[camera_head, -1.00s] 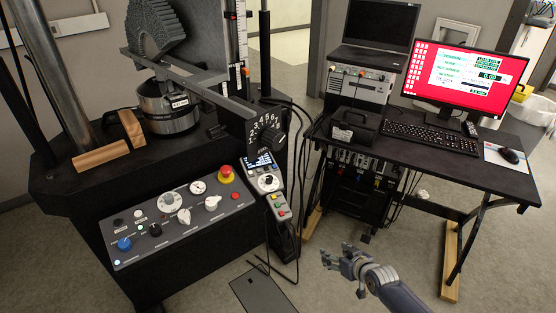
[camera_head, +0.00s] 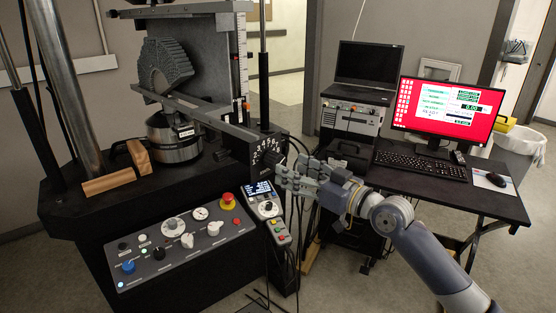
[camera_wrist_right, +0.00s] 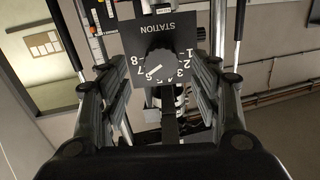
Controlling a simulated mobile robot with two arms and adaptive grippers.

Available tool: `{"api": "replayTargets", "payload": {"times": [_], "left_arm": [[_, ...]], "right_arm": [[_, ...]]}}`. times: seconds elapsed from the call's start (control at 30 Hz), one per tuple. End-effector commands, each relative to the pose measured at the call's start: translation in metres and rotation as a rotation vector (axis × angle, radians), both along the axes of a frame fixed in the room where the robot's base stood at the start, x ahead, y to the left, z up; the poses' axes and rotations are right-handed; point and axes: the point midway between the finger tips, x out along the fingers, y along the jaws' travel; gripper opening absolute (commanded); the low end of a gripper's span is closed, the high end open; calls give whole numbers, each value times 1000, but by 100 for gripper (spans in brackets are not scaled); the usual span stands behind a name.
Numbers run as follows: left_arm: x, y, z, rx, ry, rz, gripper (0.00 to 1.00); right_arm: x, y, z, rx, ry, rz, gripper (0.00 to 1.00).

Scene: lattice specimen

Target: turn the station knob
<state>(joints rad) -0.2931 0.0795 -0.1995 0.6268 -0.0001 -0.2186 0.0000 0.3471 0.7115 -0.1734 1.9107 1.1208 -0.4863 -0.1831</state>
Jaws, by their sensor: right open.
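The station knob (camera_wrist_right: 160,65) is a round dark knob on a black plate marked STATION (camera_wrist_right: 184,35), with numbers around it. In the right wrist view the plate appears upside down, and the knob's white mark points to the lower left, near the 6 and 7. In the head view the knob (camera_head: 281,152) is at the right end of the dark block. My right gripper (camera_head: 283,176) is open in front of the knob, slightly below it in the picture. In the right wrist view its fingers (camera_wrist_right: 157,80) stand on either side of the knob, apart from it. My left gripper is not in view.
A display unit (camera_head: 262,192) and a handset with coloured buttons (camera_head: 279,233) sit just below the knob. A control panel (camera_head: 180,240) with a red stop button is at lower left. A desk (camera_head: 460,196) with a monitor stands to the right. Cables hang between.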

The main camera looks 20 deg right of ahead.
Motion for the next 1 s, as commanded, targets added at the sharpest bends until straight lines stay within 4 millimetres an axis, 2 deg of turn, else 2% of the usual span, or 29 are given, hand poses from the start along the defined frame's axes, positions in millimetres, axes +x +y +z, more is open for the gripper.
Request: {"api": "replayTargets", "payload": {"times": [0.1,0.3,0.47,0.73,0.93,1.0], "left_arm": [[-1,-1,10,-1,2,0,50],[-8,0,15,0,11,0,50],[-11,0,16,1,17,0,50],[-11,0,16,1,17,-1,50],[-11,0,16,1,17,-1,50],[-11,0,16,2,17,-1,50]], "right_arm": [[21,13,4,4,0,1,58],[44,25,2,1,0,0,58],[51,30,0,-1,0,1,58],[52,31,-1,-1,0,0,58],[52,30,0,-1,0,0,13],[52,30,0,-1,0,0,13]]}}
